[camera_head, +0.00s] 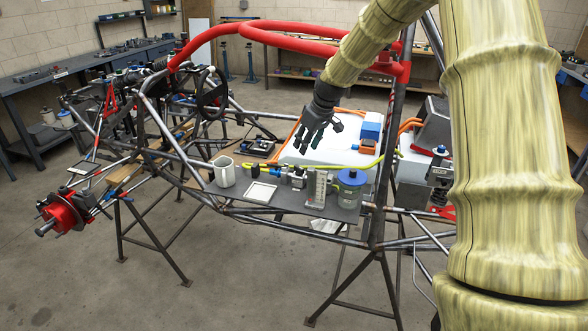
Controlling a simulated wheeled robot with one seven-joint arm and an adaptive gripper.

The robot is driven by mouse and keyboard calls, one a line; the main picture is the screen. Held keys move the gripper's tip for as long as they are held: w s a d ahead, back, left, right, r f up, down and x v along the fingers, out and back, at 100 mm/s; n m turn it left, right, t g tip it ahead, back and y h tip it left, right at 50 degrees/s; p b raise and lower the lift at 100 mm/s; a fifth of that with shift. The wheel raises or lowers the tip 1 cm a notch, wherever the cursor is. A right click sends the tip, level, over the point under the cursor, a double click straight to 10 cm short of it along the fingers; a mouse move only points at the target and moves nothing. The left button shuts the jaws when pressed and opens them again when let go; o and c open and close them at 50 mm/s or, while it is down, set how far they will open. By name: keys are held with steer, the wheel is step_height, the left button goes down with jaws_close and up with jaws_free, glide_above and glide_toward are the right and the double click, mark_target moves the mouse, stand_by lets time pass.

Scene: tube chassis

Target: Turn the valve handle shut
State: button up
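A small metal fitting that looks like the valve (297,177) sits on the grey shelf (229,192) of the tube chassis, in line with a yellow hose (335,167). A small blue part (275,171) is just left of it. The handle is too small to make out, and I cannot tell how it is turned. My gripper (316,148) is black and points down above and behind the fitting in the picture. Its fingers look spread and empty, and they appear apart from everything on the shelf.
On the shelf are a white mug (223,171), a white tray (260,193), an upright grey block (318,187) and a blue-lidded jar (350,188). A red roll bar (290,30) arches above. A white box (300,150) stands behind my gripper.

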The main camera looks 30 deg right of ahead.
mark_target(297, 165)
steer(key=shift+p+x, duration=1.45)
steer(key=shift+x, duration=3.85)
steer(key=shift+s, duration=0.1)
jaws_close()
